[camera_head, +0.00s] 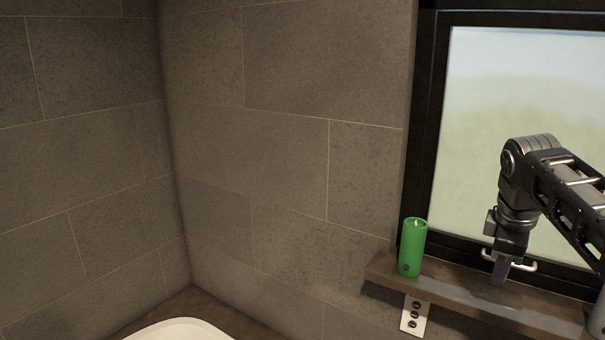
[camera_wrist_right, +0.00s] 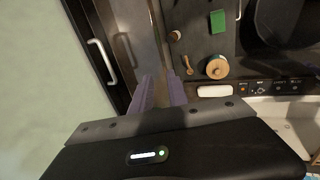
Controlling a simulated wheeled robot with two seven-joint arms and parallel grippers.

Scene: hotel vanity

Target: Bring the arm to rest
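My right arm (camera_head: 575,195) comes in from the right in the head view, in front of the window. My right gripper (camera_head: 501,270) points down over the window shelf (camera_head: 465,295), to the right of a green candle, and looks empty. In the right wrist view, its two purple-grey fingers (camera_wrist_right: 161,90) stand apart with nothing between them. Whether the fingertips touch the shelf cannot be told. My left arm and gripper are not in view.
The green candle (camera_head: 411,248) stands upright on the shelf's left end. A window handle (camera_head: 522,266) is close behind my gripper. A light object (camera_head: 598,318) is cut off at the right edge. The wrist view shows a round wooden-topped item (camera_wrist_right: 217,67) and a green item (camera_wrist_right: 217,21).

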